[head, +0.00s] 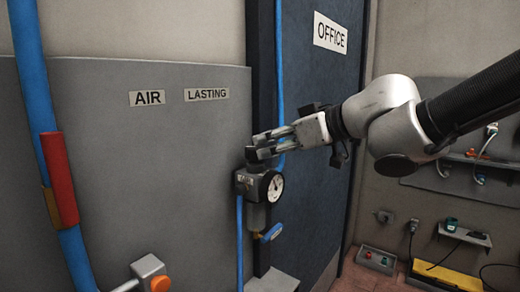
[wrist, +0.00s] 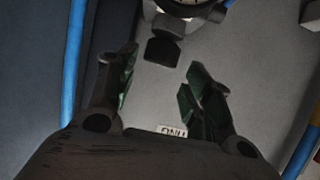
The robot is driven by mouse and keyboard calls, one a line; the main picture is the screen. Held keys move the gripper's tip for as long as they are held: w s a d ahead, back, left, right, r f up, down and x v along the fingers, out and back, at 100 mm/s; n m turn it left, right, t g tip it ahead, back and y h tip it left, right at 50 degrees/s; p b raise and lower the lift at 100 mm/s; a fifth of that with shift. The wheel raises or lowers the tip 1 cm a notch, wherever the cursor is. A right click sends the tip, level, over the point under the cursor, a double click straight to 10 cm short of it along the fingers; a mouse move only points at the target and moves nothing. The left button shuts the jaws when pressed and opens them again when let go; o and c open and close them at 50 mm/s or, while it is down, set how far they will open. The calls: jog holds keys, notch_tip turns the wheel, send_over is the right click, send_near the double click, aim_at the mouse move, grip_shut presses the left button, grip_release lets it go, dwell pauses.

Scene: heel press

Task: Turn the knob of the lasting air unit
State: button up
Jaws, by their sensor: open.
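The lasting air unit (head: 251,183) is a grey regulator with a round white gauge (head: 271,187) on the dark post, right of the AIR and LASTING signs. Its dark knob (head: 260,154) is on top, partly crowded by my fingers in the head view. In the wrist view the black knob (wrist: 163,52) shows at top centre, below the gauge edge. My gripper (head: 258,140) is open and empty, at the knob's height or just above. In the wrist view my gripper (wrist: 161,62) has one finger on either side of the knob, with visible gaps; the depth between them is unclear.
A blue hose (head: 240,240) and a blue-handled valve (head: 271,233) are below the unit. A blue pipe (head: 35,95) with a red sleeve stands at left, an orange button (head: 160,284) below. The OFFICE door (head: 318,120) is behind my arm. Shelves stand at right.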

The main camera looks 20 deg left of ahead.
aim_at(259, 148)
jog(key=x, duration=0.6)
jog(key=shift+f, duration=0.1)
jog(key=shift+w, duration=0.15)
jog(key=c, duration=0.8)
